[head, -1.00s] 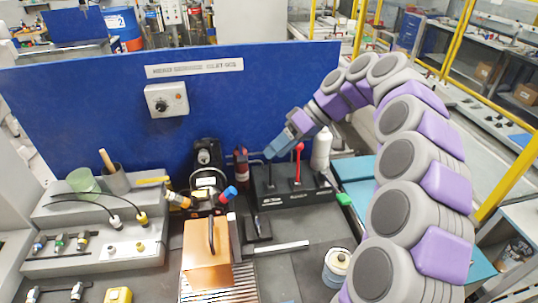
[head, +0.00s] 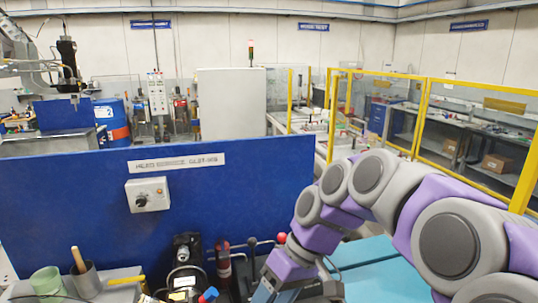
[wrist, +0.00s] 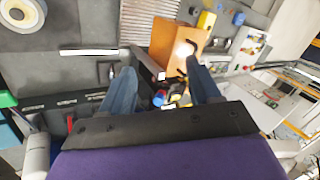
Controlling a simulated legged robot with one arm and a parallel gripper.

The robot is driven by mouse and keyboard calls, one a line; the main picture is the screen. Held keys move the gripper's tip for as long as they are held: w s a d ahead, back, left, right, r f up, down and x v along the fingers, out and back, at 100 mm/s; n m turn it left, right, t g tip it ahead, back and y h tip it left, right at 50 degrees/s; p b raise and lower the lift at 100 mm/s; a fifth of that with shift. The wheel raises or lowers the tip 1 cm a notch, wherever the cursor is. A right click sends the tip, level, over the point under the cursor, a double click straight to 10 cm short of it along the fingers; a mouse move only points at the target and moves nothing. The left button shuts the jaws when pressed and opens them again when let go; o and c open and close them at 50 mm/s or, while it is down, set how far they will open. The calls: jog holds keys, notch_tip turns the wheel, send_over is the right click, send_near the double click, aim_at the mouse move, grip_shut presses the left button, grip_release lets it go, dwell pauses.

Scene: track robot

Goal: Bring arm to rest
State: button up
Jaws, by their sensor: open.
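My grey and purple arm rises on the right of the head view and bends down toward the bench. My gripper (head: 275,292) is at the bottom of the head view, its tips cut off by the frame edge. In the wrist view my gripper (wrist: 163,88) shows two blue-grey fingers spread apart. No object is held between them. Beyond the fingers, the wrist view shows a copper-coloured block (wrist: 178,45) with a dark handle and a small blue and red piece (wrist: 159,97).
A blue panel with a dial box (head: 148,195) stands behind the bench. Below it are a black device (head: 187,262) and a red-topped lever (head: 281,238). A green cup (head: 47,281) is at left. Yellow-framed fencing (head: 421,115) stands at right. A white roll (wrist: 22,12) is at upper left of the wrist view.

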jog(key=s+d+f+m+h, duration=0.1)
jog(key=s+d+f+m, duration=0.1)
jog(key=s, duration=0.5)
jog(key=s+d+f+m+h, duration=0.2)
jog(key=s+d+f+m, duration=0.1)
jog(key=s+d+f, duration=0.2)
jog(key=s+d+f+m+h, duration=0.2)
jog(key=s+d+f, duration=0.2)
jog(key=s, duration=0.6)
jog(key=shift+d+f+m+t, duration=0.25)
jog(key=shift+d+m+t, duration=0.05)
jog(key=shift+d, duration=0.95)
